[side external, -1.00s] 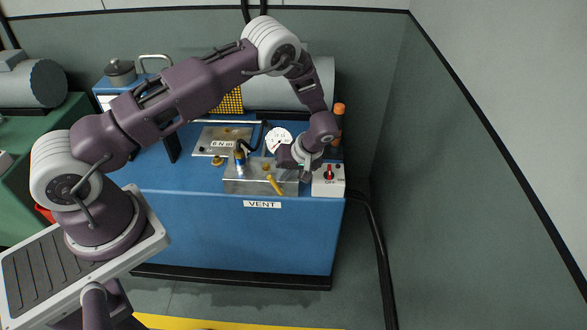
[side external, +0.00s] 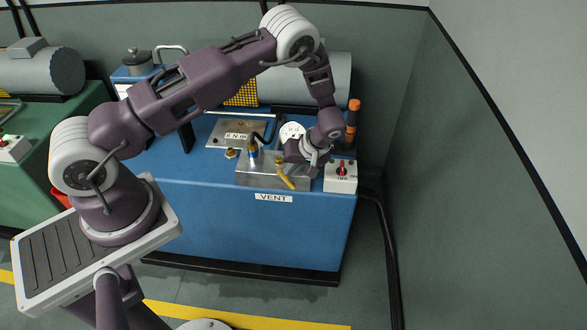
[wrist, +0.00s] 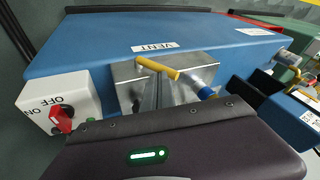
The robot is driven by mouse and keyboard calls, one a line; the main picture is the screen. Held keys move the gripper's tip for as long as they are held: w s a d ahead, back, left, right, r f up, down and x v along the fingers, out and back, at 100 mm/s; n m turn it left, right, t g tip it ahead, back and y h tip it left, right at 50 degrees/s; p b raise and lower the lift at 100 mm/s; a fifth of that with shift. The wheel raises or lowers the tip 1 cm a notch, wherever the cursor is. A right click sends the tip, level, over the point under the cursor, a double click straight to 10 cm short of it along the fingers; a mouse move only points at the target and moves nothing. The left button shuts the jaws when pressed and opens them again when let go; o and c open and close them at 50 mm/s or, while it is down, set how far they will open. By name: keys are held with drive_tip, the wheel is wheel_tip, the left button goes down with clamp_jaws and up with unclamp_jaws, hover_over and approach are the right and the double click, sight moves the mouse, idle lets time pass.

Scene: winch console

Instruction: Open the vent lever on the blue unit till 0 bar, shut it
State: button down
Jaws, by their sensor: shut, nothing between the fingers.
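The blue unit (side external: 230,225) carries a label reading VENT (side external: 273,198) on its front. Above the label, a yellow vent lever (side external: 287,180) sits on a shiny metal block (side external: 258,176), slanting toward the front edge. The lever (wrist: 158,68) also shows in the wrist view, just beyond my gripper. My gripper (side external: 310,167) is shut and empty, just right of and behind the lever. I cannot tell if it touches the lever. A round white gauge (side external: 291,131) stands behind, partly hidden by my arm; its reading is too small to tell.
A white switch box with a red knob (side external: 342,170) marked OFF is close right of my gripper. A blue-banded fitting (side external: 253,150) and a metal plate (side external: 228,133) are to the left. Open floor lies in front.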

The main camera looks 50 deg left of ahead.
sight(278, 170)
drive_tip(key=shift+s+a+t+h, duration=0.4)
drive_tip(key=shift+s+a, duration=0.05)
drive_tip(key=shift+s+a+f, duration=0.65)
drive_tip(key=shift+s+a, duration=0.3)
drive_tip(key=shift+a, duration=0.05)
